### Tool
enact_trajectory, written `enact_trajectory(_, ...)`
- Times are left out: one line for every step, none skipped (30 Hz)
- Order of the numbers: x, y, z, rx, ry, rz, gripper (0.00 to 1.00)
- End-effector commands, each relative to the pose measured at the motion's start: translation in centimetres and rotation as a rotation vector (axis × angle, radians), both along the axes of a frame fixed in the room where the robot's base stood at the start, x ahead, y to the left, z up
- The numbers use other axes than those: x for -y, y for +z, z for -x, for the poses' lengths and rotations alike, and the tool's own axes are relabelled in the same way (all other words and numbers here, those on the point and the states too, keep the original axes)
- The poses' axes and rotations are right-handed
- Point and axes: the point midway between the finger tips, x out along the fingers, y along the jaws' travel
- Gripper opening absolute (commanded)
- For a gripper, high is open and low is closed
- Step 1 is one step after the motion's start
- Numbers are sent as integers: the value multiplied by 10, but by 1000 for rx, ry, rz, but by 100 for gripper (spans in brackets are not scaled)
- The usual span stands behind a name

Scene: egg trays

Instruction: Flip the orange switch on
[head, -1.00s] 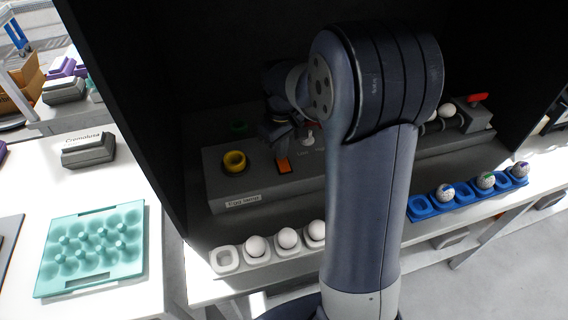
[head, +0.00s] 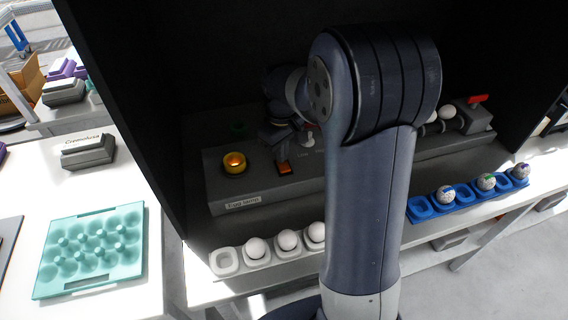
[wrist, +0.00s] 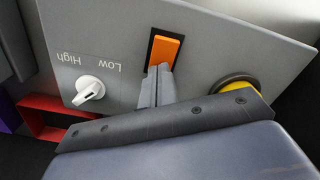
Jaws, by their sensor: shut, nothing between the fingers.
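The orange switch (head: 284,168) is set in the top of the grey machine panel (head: 222,190). It also shows in the wrist view (wrist: 165,50), a rocker in a black frame. My gripper (wrist: 160,72) is shut and empty, its fingertips at the lower end of the switch in the wrist view, seemingly touching it. In the head view my gripper (head: 282,145) is dark and partly hidden, just behind the switch. The fingertips cover the lower edge of the switch.
A round yellow button (head: 235,163) with an orange-looking centre is left of the switch. A white knob (wrist: 88,90) marked Low and High is on the other side. White eggs (head: 288,239) sit in a white holder in front. A blue egg holder (head: 420,208) is at right.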

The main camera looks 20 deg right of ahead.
Motion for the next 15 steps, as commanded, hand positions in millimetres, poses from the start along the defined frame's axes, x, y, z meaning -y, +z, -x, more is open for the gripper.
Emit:
enact_trajectory(0, 8, 0, 1, 0, 0, 0)
enact_trajectory(0, 10, 0, 1, 0, 0, 0)
enact_trajectory(0, 14, 0, 1, 0, 0, 0)
enact_trajectory(0, 16, 0, 1, 0, 0, 0)
enact_trajectory(0, 19, 0, 1, 0, 0, 0)
enact_trajectory(0, 22, 0, 1, 0, 0, 0)
enact_trajectory(0, 25, 0, 1, 0, 0, 0)
enact_trajectory(0, 27, 0, 1, 0, 0, 0)
enact_trajectory(0, 30, 0, 1, 0, 0, 0)
enact_trajectory(0, 33, 0, 1, 0, 0, 0)
enact_trajectory(0, 35, 0, 1, 0, 0, 0)
enact_trajectory(0, 38, 0, 1, 0, 0, 0)
enact_trajectory(0, 41, 0, 1, 0, 0, 0)
enact_trajectory(0, 43, 0, 1, 0, 0, 0)
enact_trajectory(0, 46, 0, 1, 0, 0, 0)
